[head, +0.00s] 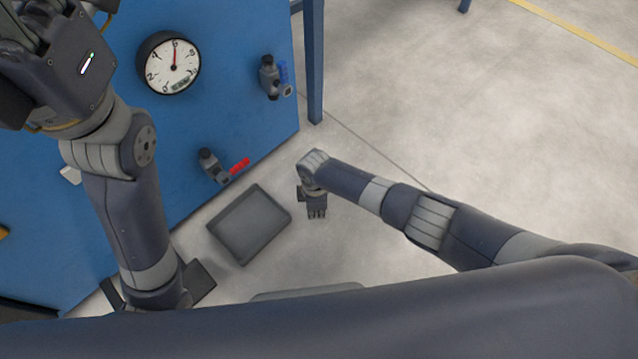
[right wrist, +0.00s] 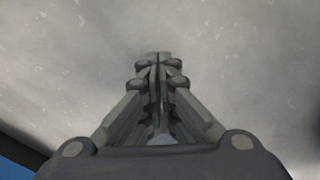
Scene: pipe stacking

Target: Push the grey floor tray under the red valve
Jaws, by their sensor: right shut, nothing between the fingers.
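The grey floor tray (head: 250,226) lies empty on the floor in front of the blue panel, turned at an angle. The red valve (head: 239,165) is mounted low on the panel, above the tray's far side in the head view. My right gripper (head: 317,214) is low to the right of the tray, apart from it, pointing down toward the floor. In the right wrist view its fingers (right wrist: 159,60) are together with nothing between them, and bare floor shows beyond. My left arm rises at the left of the head view; its fingers cannot be made out.
The blue panel (head: 215,110) carries a round gauge (head: 172,66) and a blue-handled valve (head: 270,77). A blue post (head: 314,70) stands at its right edge. The concrete floor (head: 440,120) to the right is clear. My own body fills the bottom.

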